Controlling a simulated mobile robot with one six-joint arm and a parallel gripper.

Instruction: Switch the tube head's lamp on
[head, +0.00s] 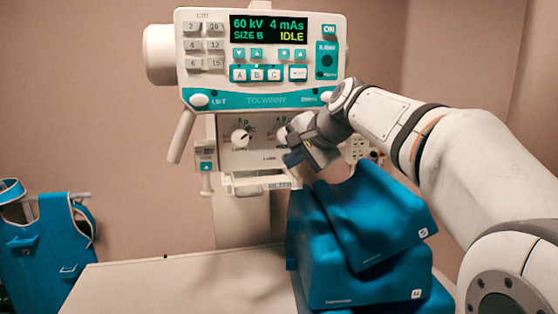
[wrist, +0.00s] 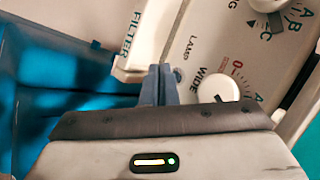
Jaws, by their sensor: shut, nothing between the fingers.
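The tube head (head: 262,100) shows a lit display reading 60 kV, 4 mAs, SIZE B, IDLE. Below it is a pale collimator panel (head: 222,128) with white knobs and a small lamp label. In the wrist view the LAMP lettering (wrist: 189,46) is close above my fingertips, and a white knob (wrist: 218,88) by the word WIDE is right of them. My gripper (head: 291,158) is shut and empty, its blue-grey fingers (wrist: 160,72) together at the panel's lower part. The lamp switch is not clearly visible; contact cannot be told.
A FILTER ledge (head: 262,181) juts out under the panel. Blue stacked pads (head: 375,225) stand just below my gripper and forearm. The pale table (head: 180,280) is clear on the left. Blue aprons (head: 45,245) hang at far left.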

